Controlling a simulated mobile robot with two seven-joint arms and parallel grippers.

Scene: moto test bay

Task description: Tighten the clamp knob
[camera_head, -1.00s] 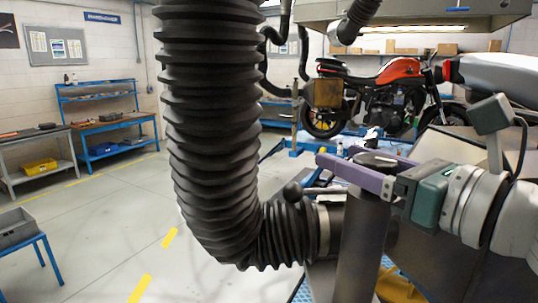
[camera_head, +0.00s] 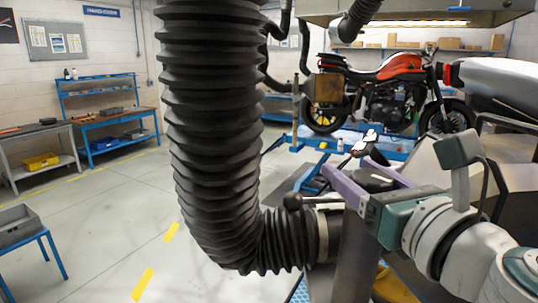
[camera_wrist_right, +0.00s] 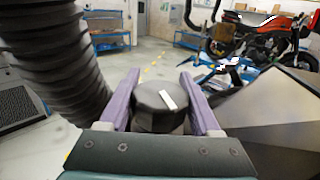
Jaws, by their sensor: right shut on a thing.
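The clamp knob (camera_wrist_right: 154,108) is dark and faceted with a white mark on top. It sits between the two purple fingers of my right gripper (camera_wrist_right: 157,92) in the wrist view, one finger along each side. In the head view the right gripper (camera_head: 362,170) comes in from the right and is shut on the knob (camera_head: 372,184), which is partly covered by the near finger. The knob is above a dark upright post (camera_head: 355,245) beside the end of a thick black ribbed hose (camera_head: 215,130). My left gripper is not in view.
A red motorcycle (camera_head: 385,90) stands on a blue lift behind. Workbenches (camera_head: 115,125) line the left wall, and a grey bin (camera_head: 15,228) is at lower left. The middle floor is clear.

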